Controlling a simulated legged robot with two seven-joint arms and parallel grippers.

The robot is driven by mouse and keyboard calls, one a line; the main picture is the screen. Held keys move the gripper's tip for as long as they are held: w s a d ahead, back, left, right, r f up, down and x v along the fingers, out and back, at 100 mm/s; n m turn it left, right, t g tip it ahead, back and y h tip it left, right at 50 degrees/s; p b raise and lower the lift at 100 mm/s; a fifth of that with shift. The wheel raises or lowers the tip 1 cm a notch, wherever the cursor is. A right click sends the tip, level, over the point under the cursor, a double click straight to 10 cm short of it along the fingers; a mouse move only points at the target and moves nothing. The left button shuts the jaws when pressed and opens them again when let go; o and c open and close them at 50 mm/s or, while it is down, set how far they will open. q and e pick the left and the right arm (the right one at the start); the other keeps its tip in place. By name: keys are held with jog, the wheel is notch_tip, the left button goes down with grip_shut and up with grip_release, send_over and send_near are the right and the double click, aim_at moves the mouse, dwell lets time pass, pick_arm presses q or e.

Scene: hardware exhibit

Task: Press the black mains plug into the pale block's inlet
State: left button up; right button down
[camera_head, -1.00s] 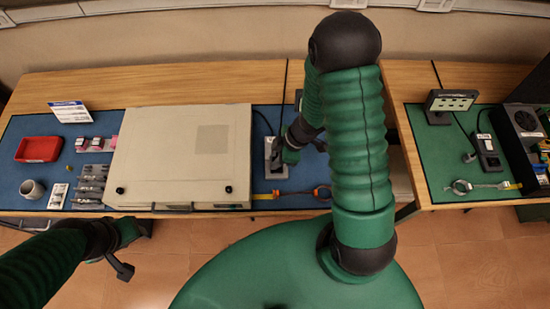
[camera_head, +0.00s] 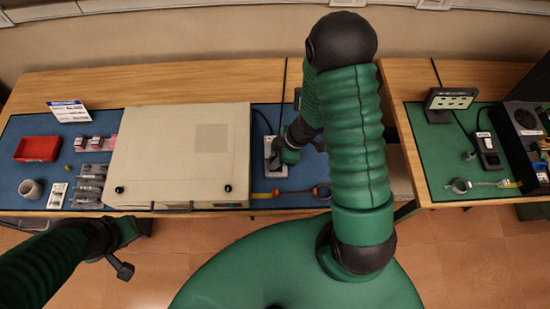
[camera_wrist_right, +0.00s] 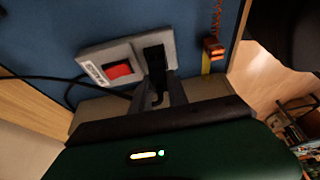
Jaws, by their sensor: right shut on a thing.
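The pale block (camera_wrist_right: 128,62), with a red rocker switch (camera_wrist_right: 118,70) and a small label, lies on the blue mat. It also shows in the head view (camera_head: 269,147), partly covered by my right gripper. My right gripper (camera_wrist_right: 162,84) is shut on the black mains plug (camera_wrist_right: 154,58), at the end of the block away from the label. The plug hides the inlet, and I cannot tell how deep it sits. My left gripper (camera_head: 136,248) is open and empty, in front of the bench.
A large cream case (camera_head: 180,150) stands left of the block. A black cable (camera_wrist_right: 40,78) runs beside the block. A red tray (camera_head: 38,149) and a mug (camera_head: 31,189) are far left.

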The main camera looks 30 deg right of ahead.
jog(key=shift+f+b, duration=0.6)
jog(key=shift+f, duration=0.3)
dwell(0.9)
jog(key=c, duration=1.2)
grip_release()
jog(key=shift+s, duration=0.1)
jog(key=c, duration=0.4)
jog(key=shift+o, duration=0.8)
jog(key=shift+r, duration=0.1)
jog(key=shift+r+p, duration=0.5)
jog(key=shift+p, duration=0.4)
notch_tip(320, 180, up, 6)
jog(key=p, duration=0.7)
jog(key=shift+r, duration=0.1)
